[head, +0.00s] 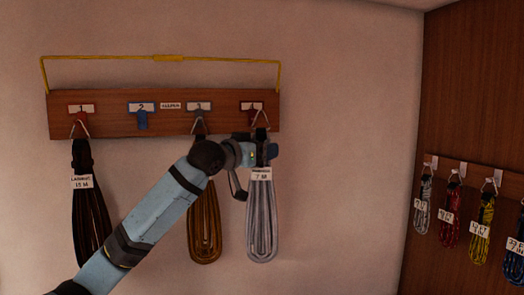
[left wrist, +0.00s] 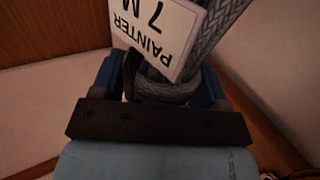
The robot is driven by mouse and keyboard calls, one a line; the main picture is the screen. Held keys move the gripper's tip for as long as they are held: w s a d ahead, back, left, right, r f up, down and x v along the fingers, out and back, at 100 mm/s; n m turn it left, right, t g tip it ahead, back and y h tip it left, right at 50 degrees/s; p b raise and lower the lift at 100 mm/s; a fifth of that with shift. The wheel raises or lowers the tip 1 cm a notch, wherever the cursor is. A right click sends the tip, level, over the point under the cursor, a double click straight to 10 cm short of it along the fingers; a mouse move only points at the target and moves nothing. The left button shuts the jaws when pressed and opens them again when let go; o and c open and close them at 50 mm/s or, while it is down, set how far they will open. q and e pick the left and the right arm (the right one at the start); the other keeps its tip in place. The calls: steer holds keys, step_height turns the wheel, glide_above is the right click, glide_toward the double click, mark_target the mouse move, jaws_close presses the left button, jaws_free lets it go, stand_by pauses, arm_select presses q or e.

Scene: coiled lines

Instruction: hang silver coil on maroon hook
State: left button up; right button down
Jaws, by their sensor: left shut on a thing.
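The silver coil (head: 262,222) hangs upright at the right end of the wooden hook board, with a white "7 M" tag near its top. My left gripper (head: 262,153) is shut on its top, just below the board. In the left wrist view the grey braided coil (left wrist: 222,35) sits between my blue fingers, beside its "PAINTER 7 M" tag (left wrist: 163,35). The maroon hook (head: 253,107) is at the board's right end, and the coil's triangular loop (head: 262,118) is at it. I cannot tell whether the loop is around the hook or in front. My right gripper is not in view.
A black coil (head: 88,215) hangs from the red hook, and a brown coil (head: 204,230) from the grey hook, partly behind my arm. The blue hook (head: 141,120) is empty. A yellow bar (head: 165,58) runs above the board (head: 110,98). Several coils hang at right.

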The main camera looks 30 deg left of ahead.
arm_select(q)
steer(key=w+a+f, duration=0.1)
steer(key=w+a, duration=0.3)
steer(key=shift+a+f, duration=0.2)
steer(key=shift+a, duration=0.15)
stand_by(0.6)
stand_by(0.6)
steer(key=o, duration=1.8)
steer(key=shift+c, duration=0.2)
steer(key=shift+f, duration=0.1)
steer(key=shift+s, duration=0.1)
